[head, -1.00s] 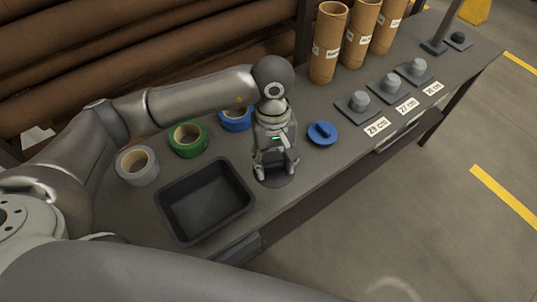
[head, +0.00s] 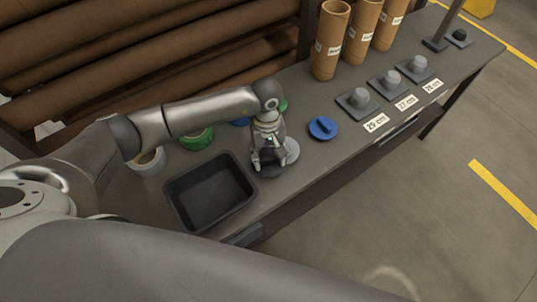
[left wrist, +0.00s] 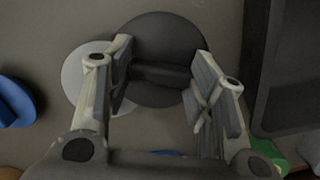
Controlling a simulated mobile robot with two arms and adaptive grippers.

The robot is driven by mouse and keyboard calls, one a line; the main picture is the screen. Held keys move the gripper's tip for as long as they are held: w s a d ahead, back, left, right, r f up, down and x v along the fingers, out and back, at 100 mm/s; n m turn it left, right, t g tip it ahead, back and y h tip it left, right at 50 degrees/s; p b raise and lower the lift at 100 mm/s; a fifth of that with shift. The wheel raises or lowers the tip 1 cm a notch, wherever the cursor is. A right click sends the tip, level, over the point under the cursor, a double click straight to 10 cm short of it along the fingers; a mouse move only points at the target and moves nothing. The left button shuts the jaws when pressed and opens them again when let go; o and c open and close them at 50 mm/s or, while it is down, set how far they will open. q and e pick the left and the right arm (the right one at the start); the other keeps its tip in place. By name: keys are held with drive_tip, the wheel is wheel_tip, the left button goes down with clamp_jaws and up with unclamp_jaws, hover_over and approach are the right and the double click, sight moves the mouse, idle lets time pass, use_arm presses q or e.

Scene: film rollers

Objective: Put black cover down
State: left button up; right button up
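The black cover (left wrist: 165,35) is a dark round disc with a raised bar handle (left wrist: 160,76). In the left wrist view the handle spans the gap between the fingers of my left gripper (left wrist: 162,60), which appear to touch its two ends. In the head view my left gripper (head: 269,166) holds the cover (head: 268,172) low over the table, right of the black tray. Whether the cover touches the table is not clear. My right gripper is not in view.
A light grey disc (head: 291,150) lies just beside the cover and is partly covered by it in the wrist view. A blue cover (head: 322,128) is to the right. The black tray (head: 240,206), tape rolls (head: 196,140) and upright tubes (head: 330,45) stand on the table (head: 340,155).

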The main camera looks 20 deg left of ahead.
use_arm(q)
drive_tip(key=o, duration=0.4)
drive_tip(key=shift+s+f, duration=0.1)
drive_tip(key=shift+f, duration=0.3)
drive_tip(key=shift+o, duration=0.2)
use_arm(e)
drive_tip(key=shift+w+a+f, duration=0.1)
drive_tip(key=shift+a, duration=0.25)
use_arm(q)
drive_tip(key=shift+r, duration=0.2)
wheel_tip(320, 180, up, 12)
drive_tip(key=w+b, duration=0.1)
drive_tip(key=b, duration=0.2)
drive_tip(key=shift+w+a+b, duration=0.3)
drive_tip(key=shift+a+b, duration=0.05)
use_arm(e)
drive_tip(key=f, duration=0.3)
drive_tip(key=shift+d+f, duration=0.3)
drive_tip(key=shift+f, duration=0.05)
use_arm(q)
drive_tip(key=shift+f, duration=0.1)
